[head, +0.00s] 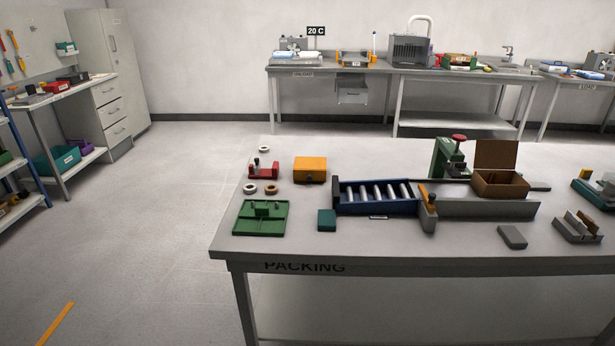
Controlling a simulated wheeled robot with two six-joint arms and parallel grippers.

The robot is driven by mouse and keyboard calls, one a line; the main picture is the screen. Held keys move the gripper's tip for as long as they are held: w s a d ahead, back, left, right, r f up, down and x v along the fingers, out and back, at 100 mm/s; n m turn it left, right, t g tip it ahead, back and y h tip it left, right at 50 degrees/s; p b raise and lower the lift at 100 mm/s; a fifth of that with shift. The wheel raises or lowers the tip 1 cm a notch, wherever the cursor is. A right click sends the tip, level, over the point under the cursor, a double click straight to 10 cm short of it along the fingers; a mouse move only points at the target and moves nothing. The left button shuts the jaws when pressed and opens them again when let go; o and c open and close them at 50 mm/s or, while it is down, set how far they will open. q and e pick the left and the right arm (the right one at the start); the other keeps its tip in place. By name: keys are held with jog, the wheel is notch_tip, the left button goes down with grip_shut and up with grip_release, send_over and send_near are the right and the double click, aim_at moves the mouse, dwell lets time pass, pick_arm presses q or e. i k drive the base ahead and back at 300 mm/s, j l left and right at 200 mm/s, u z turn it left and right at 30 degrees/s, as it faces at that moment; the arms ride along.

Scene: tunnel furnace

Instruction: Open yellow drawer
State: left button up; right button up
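A yellow-orange box (310,169) sits near the back left of the packing table (250,236). It looks like a small drawer unit. A small dark spot, possibly a knob, shows on its front face. The front looks shut. Neither of my grippers is in view, and nothing touches the box.
A red fixture (263,170) and several rings stand left of the box. A green tray (262,217), a teal block (327,220) and a blue roller rack (375,196) are nearer the front. The floor left of the table is clear.

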aim_at(304, 175)
jog(key=i+l, duration=0.65)
jog(key=i, duration=0.2)
